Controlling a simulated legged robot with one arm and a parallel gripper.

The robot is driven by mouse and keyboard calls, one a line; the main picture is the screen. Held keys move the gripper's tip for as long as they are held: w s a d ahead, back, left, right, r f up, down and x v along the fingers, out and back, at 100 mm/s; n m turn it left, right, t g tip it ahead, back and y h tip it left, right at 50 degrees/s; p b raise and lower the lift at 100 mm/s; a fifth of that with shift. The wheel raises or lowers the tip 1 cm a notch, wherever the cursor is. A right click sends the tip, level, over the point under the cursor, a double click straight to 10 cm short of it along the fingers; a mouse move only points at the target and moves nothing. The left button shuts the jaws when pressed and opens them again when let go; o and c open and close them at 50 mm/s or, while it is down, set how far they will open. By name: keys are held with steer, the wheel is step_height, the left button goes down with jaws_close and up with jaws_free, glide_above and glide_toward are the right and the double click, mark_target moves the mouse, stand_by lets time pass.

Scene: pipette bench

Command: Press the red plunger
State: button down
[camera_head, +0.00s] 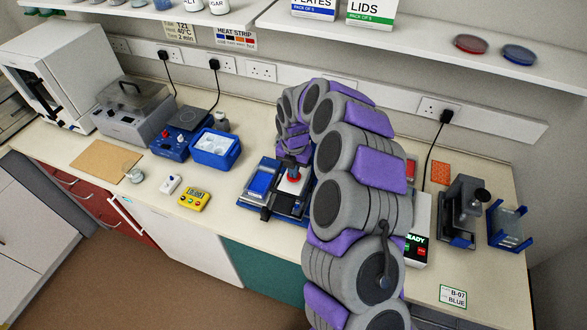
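The red plunger (293,178) is a small red piece on a white part of a blue-and-dark bench device. My grey and purple arm curves up from the bottom and bends down over the device. My gripper (293,164) points down directly above the red plunger, at or very close to its top. I cannot tell whether it touches. The fingers are small and dark here, so their opening is unclear. My arm hides the right side of the device.
A blue box (215,149) with white contents and a yellow timer (194,198) lie to the left. My arm partly hides a white unit with a "READY" display (415,240). A dark instrument (462,212) stands at right. A shelf (420,50) runs above.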

steer(key=shift+s+f, duration=0.15)
steer(key=shift+f, duration=0.05)
steer(key=shift+r, duration=0.5)
step_height(320, 180, up, 17)
steer(key=shift+f, duration=0.15)
stand_by(0.5)
steer(key=s+d+m+g+b, duration=0.1)
steer(key=s+d+m+b, duration=0.2)
steer(key=s+m, duration=0.65)
steer(key=s+d+m+b, duration=0.3)
steer(key=s+m, duration=0.3)
steer(key=s, duration=0.6)
steer(key=s+d+f+m+b, duration=0.2)
steer(key=s+d+f+m, duration=0.1)
steer(key=s+m, duration=0.5)
steer(key=s+d+f+m+g+b, duration=0.1)
steer(key=s+f+m, duration=0.3)
steer(key=s+m, duration=0.4)
steer(key=s+d+b, duration=0.1)
steer(key=s, duration=0.3)
steer(key=shift+d+f, duration=0.4)
